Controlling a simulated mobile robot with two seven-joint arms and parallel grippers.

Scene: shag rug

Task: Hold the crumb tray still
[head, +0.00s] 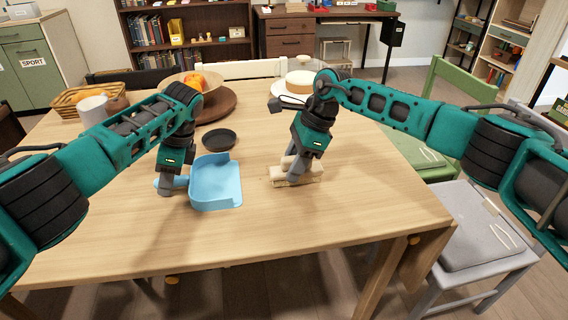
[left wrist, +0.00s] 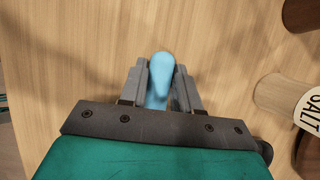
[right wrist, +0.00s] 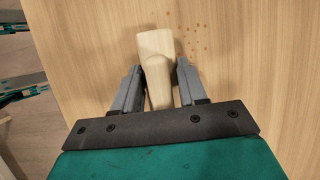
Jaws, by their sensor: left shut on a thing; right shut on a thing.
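The tray's body is out of the left wrist view. My right gripper (head: 284,178) is to the right of the tray, shut on the handle (right wrist: 158,75) of a pale wooden brush (head: 306,174). The brush is low at the tabletop, apart from the tray. Small reddish crumbs (right wrist: 190,42) lie on the table near the brush.
A dark round dish (head: 219,139) is behind the tray. The front of the table (head: 270,235) is clear. Chairs stand at the right.

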